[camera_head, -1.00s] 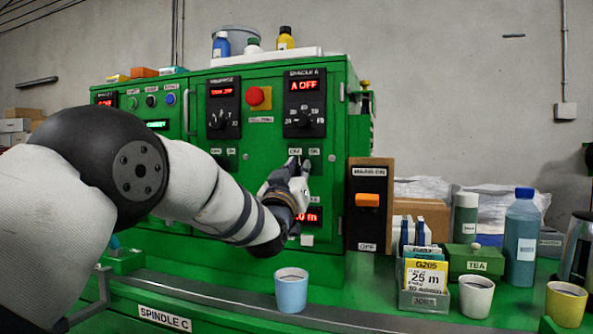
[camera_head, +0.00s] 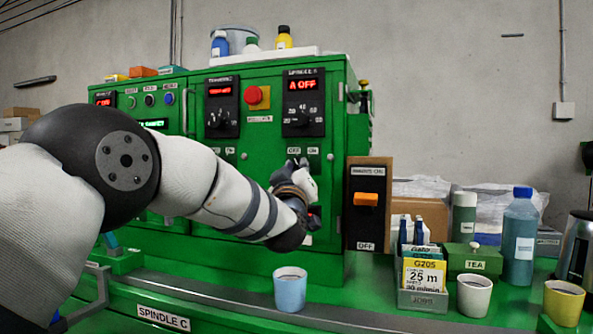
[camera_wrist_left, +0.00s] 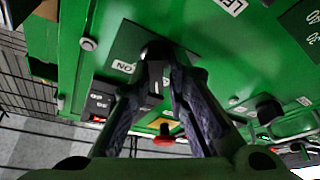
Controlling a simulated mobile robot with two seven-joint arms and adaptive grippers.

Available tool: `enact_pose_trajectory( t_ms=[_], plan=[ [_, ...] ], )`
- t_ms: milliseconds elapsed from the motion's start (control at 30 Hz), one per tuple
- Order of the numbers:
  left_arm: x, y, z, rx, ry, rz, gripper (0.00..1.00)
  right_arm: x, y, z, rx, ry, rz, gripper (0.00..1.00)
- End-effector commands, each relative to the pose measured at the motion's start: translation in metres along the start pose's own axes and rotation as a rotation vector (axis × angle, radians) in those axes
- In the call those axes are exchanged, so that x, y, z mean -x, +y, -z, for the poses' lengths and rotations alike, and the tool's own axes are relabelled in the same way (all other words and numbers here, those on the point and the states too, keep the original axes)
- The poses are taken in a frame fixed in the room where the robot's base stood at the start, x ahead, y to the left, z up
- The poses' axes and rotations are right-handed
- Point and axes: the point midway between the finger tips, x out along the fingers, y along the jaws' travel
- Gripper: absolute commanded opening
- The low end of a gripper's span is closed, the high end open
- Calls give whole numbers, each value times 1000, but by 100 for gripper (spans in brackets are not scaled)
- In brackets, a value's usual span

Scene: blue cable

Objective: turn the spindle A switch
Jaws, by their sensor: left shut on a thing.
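The spindle A panel (camera_head: 303,112) on the green cabinet has a red display reading A OFF and a black dial. The spindle A switch sits below it between the OFF and ON labels, mostly hidden behind my left gripper (camera_head: 302,166) in the head view. In the left wrist view the switch shows as a dark knob (camera_wrist_left: 156,48) on a dark plate, with an ON label (camera_wrist_left: 123,66) beside it. My left gripper's fingers (camera_wrist_left: 163,72) close in on both sides of this knob and hold it. My right gripper is not in view.
A red stop button (camera_head: 253,95) is left of the panel. A breaker box with an orange lever (camera_head: 366,199) stands to the right. Below, a blue cup (camera_head: 290,291), a card holder (camera_head: 422,298), a white cup (camera_head: 474,297) and a blue bottle (camera_head: 520,240) stand on the green bench.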

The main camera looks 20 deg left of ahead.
Motion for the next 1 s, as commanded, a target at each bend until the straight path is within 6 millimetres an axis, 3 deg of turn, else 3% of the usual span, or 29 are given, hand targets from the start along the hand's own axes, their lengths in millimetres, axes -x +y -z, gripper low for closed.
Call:
enact_pose_trajectory(
  t_ms=[200,233,300,833,1000],
  plan=[
    [0,8,5,3,8,-14,0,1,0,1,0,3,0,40],
    [0,8,5,3,9,-14,20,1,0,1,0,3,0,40],
    [0,8,6,2,9,-14,30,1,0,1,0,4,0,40],
    [1,2,3,0,5,-5,30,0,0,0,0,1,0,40],
    [25,2,2,-1,1,-4,30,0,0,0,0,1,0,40]
  ],
)
